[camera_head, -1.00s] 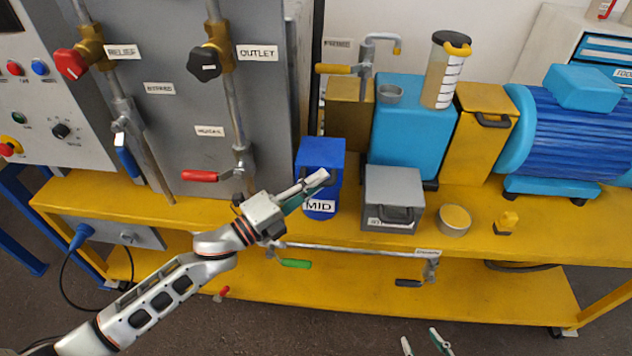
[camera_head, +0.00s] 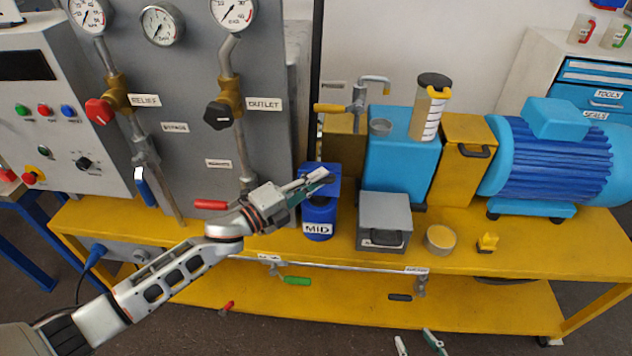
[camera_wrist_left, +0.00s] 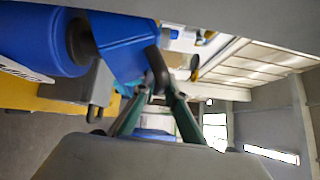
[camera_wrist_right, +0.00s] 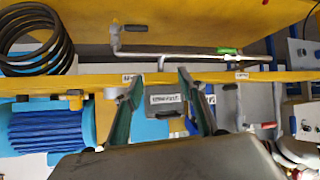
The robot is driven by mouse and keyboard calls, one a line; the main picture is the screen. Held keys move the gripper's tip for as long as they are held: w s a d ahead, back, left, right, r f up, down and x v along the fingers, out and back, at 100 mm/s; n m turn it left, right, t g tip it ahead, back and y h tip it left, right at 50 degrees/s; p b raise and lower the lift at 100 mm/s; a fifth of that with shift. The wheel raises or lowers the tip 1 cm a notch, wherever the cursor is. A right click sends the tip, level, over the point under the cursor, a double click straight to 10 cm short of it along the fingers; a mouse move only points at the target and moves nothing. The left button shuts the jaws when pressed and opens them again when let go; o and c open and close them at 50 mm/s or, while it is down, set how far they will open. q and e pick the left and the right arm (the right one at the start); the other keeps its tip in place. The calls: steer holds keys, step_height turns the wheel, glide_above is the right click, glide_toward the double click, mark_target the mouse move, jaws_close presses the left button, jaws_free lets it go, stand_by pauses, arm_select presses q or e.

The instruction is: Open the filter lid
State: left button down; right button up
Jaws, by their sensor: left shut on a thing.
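In the left wrist view the lid (camera_wrist_left: 125,42) lies at an angle to the blue vessel body (camera_wrist_left: 40,35). A dark grey loop (camera_wrist_left: 158,68) on the lid's edge is at my left fingertips, which are shut on it. The exact contact is partly hidden. My right gripper (camera_head: 420,344) is low in front of the bench; its fingers are apart and empty in the right wrist view (camera_wrist_right: 155,90).
A blue tank (camera_head: 402,155) is behind. The grey gauge panel (camera_head: 200,100) with a red lever (camera_head: 210,204) is on the left. A pipe (camera_head: 345,266) runs along the bench front.

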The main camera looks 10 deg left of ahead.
steer(key=shift+r, duration=0.2)
steer(key=shift+s+f, duration=0.1)
stand_by(0.4)
